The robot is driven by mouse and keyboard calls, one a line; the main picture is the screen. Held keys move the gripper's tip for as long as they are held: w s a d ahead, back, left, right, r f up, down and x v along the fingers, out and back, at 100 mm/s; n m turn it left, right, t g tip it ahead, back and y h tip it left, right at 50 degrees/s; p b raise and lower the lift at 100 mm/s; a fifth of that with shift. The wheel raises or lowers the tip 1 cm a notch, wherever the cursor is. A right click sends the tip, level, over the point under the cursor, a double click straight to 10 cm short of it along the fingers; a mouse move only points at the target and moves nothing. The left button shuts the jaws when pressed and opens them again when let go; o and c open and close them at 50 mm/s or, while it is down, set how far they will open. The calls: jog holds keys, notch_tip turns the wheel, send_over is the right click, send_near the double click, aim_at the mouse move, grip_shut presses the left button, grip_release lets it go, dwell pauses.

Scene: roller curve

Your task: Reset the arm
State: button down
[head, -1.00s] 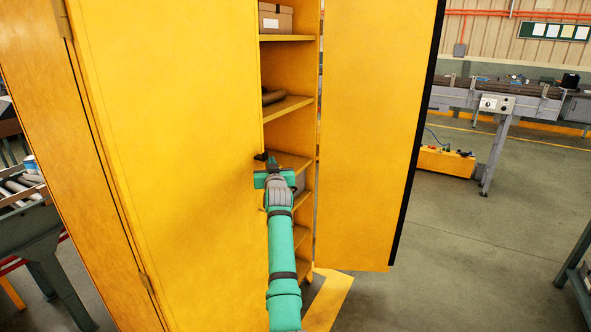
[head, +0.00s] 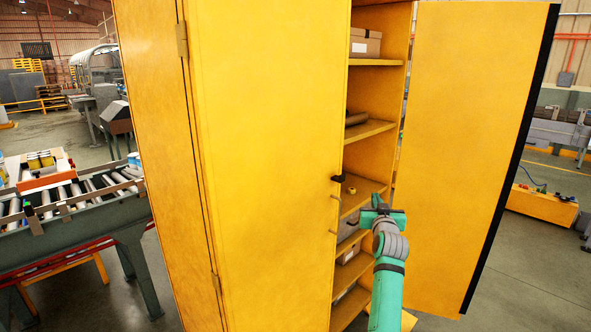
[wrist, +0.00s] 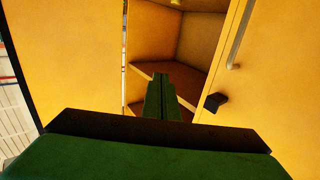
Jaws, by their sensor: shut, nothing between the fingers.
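My gripper (head: 378,203) is in front of the narrow opening of a tall yellow cabinet, to the right of the closed left door (head: 265,130). Its green fingers (wrist: 161,95) are together and empty, pointing toward the shelves in the wrist view. My green and grey arm reaches up from the bottom of the head view. A black latch piece (head: 338,178) on the left door's edge is left of the gripper; it also shows in the wrist view (wrist: 215,102). The door's handle (wrist: 238,35) is beside it. The gripper appears apart from both.
The right cabinet door (head: 470,140) stands open, right of my arm. Shelves hold a box (head: 365,45), a dark roll (head: 356,119) and a small yellow item (head: 352,190). A roller conveyor (head: 75,200) stands at left. Open floor shows at right.

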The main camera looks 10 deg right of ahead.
jog(key=s+a+f, duration=0.4)
jog(key=a+f, duration=0.2)
jog(key=f, duration=0.5)
jog(key=s+a+f, duration=0.5)
jog(key=f, duration=0.6)
jog(key=s+a+f+g+y, duration=0.1)
jog(key=s+a+f, duration=0.5)
jog(key=s+f, duration=0.25)
jog(key=s+a+f+y, duration=0.1)
jog(key=s+a+f, duration=0.6)
jog(key=s, duration=0.3)
jog(key=s+a+f, duration=0.1)
jog(key=s+a, duration=0.2)
jog(key=s, duration=0.6)
jog(key=s+a+f+n, duration=0.1)
jog(key=s+a, duration=0.2)
jog(key=s, duration=0.5)
jog(key=s+a+f, duration=0.1)
jog(key=s+a, duration=0.2)
jog(key=s, duration=0.6)
jog(key=s+a+r+n+y, duration=0.1)
jog(key=s+r, duration=0.4)
jog(key=s, duration=0.4)
jog(key=s+a+r+g+y, duration=0.1)
jog(key=s+a+r, duration=0.1)
jog(key=s+r, duration=0.4)
jog(key=s, duration=0.3)
jog(key=shift+s+n, duration=0.2)
jog(key=shift+n, duration=0.2)
